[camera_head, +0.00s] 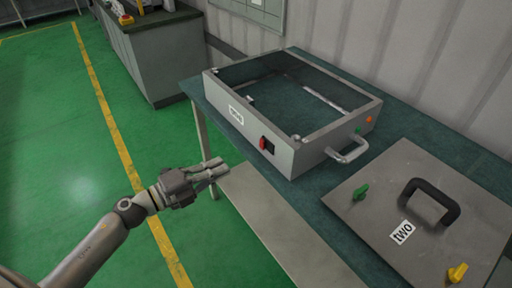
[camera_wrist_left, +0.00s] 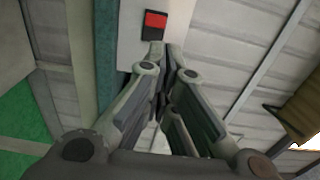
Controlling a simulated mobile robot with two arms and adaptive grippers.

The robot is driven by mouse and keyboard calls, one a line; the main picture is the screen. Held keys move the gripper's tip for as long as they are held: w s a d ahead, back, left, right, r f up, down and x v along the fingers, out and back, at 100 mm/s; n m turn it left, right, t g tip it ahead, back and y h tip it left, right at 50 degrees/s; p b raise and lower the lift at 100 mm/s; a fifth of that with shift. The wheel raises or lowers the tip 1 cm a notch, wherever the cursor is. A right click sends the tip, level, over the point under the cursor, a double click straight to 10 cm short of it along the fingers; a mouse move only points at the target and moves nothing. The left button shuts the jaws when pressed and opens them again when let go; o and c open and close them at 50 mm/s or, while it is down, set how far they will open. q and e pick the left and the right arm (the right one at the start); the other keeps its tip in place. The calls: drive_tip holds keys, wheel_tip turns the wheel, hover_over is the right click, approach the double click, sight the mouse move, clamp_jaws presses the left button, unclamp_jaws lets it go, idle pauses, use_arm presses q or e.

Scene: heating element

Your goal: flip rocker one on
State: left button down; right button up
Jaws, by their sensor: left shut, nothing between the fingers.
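The rocker (camera_head: 264,144), red and black, sits on the front wall of the open grey metal box (camera_head: 285,160). A white label (camera_head: 236,115), seemingly reading "one", is on the same wall to its left. My left gripper (camera_head: 222,168) is shut and empty, left of and lower than the rocker in the head view, beyond the table's front edge. In the left wrist view the rocker (camera_wrist_left: 155,24) shows its red half above its black half, just beyond the fingertips (camera_wrist_left: 157,50). I cannot tell if they touch it. My right gripper is not in view.
The box stands on a teal-topped table (camera_head: 420,125), with a handle (camera_head: 349,152) on its right side. A grey plate (camera_head: 375,215) labelled "two", with a black handle, green knob and yellow knob, lies at right. The floor at left is clear.

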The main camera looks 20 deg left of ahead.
sight(268, 143)
use_arm(q)
drive_tip(key=p+x, duration=0.2)
drive_tip(key=x, duration=1)
drive_tip(key=shift+d+p, duration=0.15)
drive_tip(key=shift+p, duration=0.15)
